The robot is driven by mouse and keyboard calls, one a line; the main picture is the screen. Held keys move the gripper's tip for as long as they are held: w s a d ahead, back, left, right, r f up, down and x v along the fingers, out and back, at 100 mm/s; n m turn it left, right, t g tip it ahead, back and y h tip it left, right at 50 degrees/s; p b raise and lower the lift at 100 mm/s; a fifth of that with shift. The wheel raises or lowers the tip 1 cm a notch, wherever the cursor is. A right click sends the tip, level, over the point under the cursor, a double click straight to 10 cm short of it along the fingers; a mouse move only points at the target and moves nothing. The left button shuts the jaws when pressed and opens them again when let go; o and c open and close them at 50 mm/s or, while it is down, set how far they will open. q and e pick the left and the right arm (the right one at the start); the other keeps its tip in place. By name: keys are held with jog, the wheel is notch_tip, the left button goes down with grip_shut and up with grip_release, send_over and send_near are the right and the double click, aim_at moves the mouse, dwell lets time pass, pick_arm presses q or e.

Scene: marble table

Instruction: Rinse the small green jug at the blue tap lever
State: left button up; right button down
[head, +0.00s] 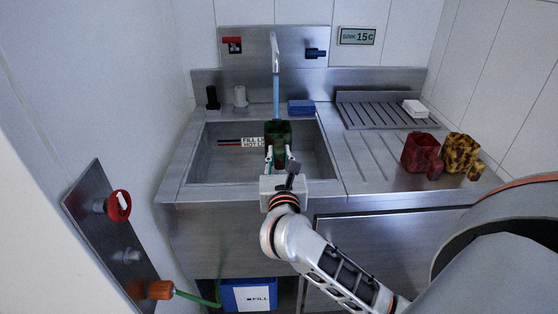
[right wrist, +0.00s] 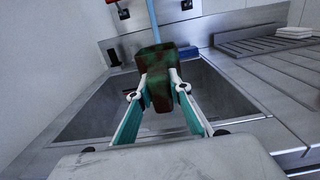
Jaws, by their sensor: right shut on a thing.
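The small green jug (head: 278,131), dark green with reddish-brown patches, is held over the sink basin (head: 225,165). My right gripper (head: 279,160) is shut on it; the jug also shows between the fingers in the right wrist view (right wrist: 157,68). It looks about upright. A blue stream of water (head: 276,95) runs from the spout (head: 275,50) down to the jug's top. I cannot tell whether it enters the opening. The blue tap lever (head: 315,53) is on the back panel, right of the spout. My left gripper is not in view.
A red lever (head: 232,44) sits left of the spout. A red jug (head: 420,151) and a yellow-brown jug (head: 460,152) stand on the right drainboard. A blue block (head: 301,107) and two bottles are on the back ledge. A valve panel (head: 112,230) is at left.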

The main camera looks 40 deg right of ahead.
aim_at(282, 139)
jog(key=shift+w+d+f+b, duration=0.2)
jog(key=shift+w+d, duration=0.15)
jog(key=shift+w, duration=0.2)
jog(key=shift+w+d+f+b, duration=0.15)
jog(key=shift+w+d, duration=0.15)
jog(key=shift+w, duration=0.2)
jog(key=shift+w+d+f, duration=0.15)
jog(key=shift+w+d, duration=0.25)
jog(key=shift+w, duration=0.2)
jog(key=shift+b+x, duration=0.5)
jog(key=shift+x, duration=0.25)
jog(key=shift+w+d+f, duration=0.3)
jog(key=shift+w+d, duration=0.05)
jog(key=shift+w, duration=0.3)
jog(key=shift+f+b+x, duration=0.1)
jog(key=shift+b+x, duration=0.25)
jog(key=shift+x, duration=0.4)
jog(key=shift+f+b+x, duration=0.15)
jog(key=shift+b+x, duration=0.15)
jog(key=shift+x, duration=0.45)
jog(key=shift+w+d, duration=0.2)
jog(key=shift+w, duration=0.05)
jog(key=shift+s+d, duration=0.1)
jog(key=shift+d, duration=0.05)
jog(key=shift+s+d, duration=0.25)
jog(key=shift+d, duration=0.1)
